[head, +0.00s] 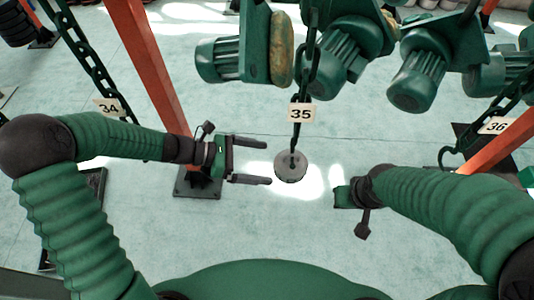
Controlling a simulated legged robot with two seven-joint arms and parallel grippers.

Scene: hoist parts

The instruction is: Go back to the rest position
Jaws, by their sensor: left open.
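My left gripper (268,161) is open and empty, its two dark fingers pointing right. Its fingertips are just left of a round grey weight (291,170) that hangs at the lower end of a dark chain (297,135). The weight appears apart from the fingers, though depth is hard to judge. A tag marked 35 (301,113) is on this chain. My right gripper (343,196) is to the right of and a little lower than the weight. Its fingers are hardly visible, so its jaw state is unclear.
Green motors (345,65) hang across the top. Chains with tags 34 (108,107) and 36 (496,125) hang at left and right. An orange post (152,70) stands on a dark base plate (197,185) behind my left gripper. The pale floor (225,225) between my arms is clear.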

